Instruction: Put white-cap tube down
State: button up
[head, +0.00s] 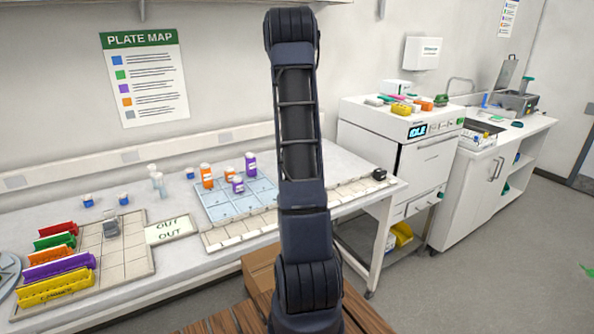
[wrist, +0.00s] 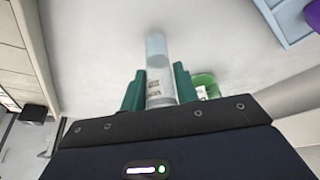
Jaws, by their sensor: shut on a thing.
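My gripper (wrist: 159,74) shows in the wrist view with its two teal fingers shut on a clear, pale tube (wrist: 156,50) with a printed label. The tube points away from the wrist, and its far end looks pale blue-grey over a plain light surface. I cannot make out its cap or whether it touches that surface. In the head view my own arm stands in front, and the gripper and held tube are not visible there.
A blue tray (head: 215,207) holds orange and purple vials; its edge also shows in the wrist view (wrist: 283,22). A green round thing (wrist: 205,86) is right of the fingers. Coloured racks (head: 60,287) and an OUT sign (head: 171,229) lie left on the bench.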

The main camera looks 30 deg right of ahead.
jog(key=shift+f, duration=0.55)
jog(key=o, duration=1)
jog(key=shift+f, duration=0.1)
jog(key=s+a+r+n, duration=0.1)
jog(key=s+a+r, duration=0.45)
jog(key=r, duration=0.45)
jog(key=s+a+r+n, duration=0.1)
jog(key=s+a+r, duration=0.3)
jog(key=a+r, duration=0.4)
jog(key=s+a+r+n+y, duration=0.1)
jog(key=s+a+r+n, duration=0.2)
jog(key=s+a, duration=0.6)
jog(key=s+a+r+n+t+y, duration=0.1)
jog(key=s+a+r+n, duration=0.3)
jog(key=s+a, duration=0.6)
jog(key=s+y, duration=0.1)
jog(key=s, duration=0.5)
jog(key=shift+s+r, duration=0.25)
jog(key=shift+s, duration=0.05)
